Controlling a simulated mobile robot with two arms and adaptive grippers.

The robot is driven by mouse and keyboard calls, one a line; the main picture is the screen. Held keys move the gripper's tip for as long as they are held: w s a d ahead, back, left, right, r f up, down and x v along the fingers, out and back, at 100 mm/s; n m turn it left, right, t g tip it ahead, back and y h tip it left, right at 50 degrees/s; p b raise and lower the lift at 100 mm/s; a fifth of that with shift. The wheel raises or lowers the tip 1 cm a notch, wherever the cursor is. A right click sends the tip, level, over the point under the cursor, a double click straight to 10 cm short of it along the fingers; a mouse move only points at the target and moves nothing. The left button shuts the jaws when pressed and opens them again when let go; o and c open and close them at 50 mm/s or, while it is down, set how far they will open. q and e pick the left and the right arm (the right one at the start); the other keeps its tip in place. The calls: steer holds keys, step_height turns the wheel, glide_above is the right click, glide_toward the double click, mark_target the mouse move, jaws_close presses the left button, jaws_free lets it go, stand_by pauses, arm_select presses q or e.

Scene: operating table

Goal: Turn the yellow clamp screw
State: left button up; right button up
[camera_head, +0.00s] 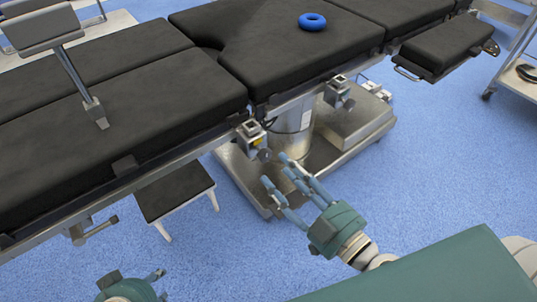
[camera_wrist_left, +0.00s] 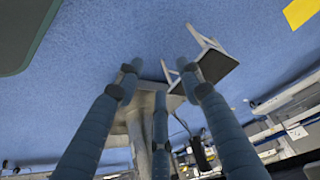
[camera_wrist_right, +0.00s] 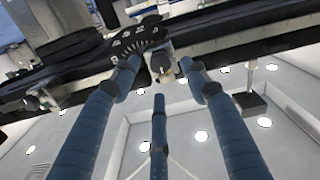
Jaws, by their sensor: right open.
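A metal clamp (camera_head: 250,132) with a small yellow patch and a grey screw knob (camera_head: 264,155) sits on the side rail of the operating table. In the right wrist view a metal clamp (camera_wrist_right: 160,64) shows between and beyond my fingertips; no yellow is visible there. My right gripper (camera_head: 276,172) is open and empty, with its fingers pointing toward the clamp from just below and right of it, apart from the knob. It also shows in the right wrist view (camera_wrist_right: 160,80). My left gripper (camera_head: 158,284) is low at the left, open and empty in the left wrist view (camera_wrist_left: 160,80).
The black-padded operating table (camera_head: 130,85) crosses the view. A second clamp (camera_head: 338,92) sits farther right on the rail, and another (camera_head: 95,231) at lower left. A blue ring (camera_head: 312,22) lies on the padding. A black-topped stool (camera_head: 174,190) stands below.

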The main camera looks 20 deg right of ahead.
mark_target(267, 158)
steer(key=p, duration=0.1)
steer(key=w, duration=0.1)
steer(key=w+r+p, duration=0.1)
steer(key=shift+w+a+p, duration=0.25)
steer(key=shift+a+p, duration=0.05)
steer(key=shift+a, duration=0.1)
arm_select(q)
steer(key=s+f, duration=0.1)
steer(key=s+f+g+p, duration=0.1)
steer(key=f+g, duration=0.1)
steer(key=f, duration=0.1)
steer(key=shift+s+a+f, duration=0.1)
steer(key=shift+s+a, duration=0.3)
arm_select(e)
steer(key=w, duration=0.1)
steer(key=w+a+f, duration=0.1)
steer(key=shift+w, duration=0.4)
steer(key=shift+c, duration=0.6)
jaws_close()
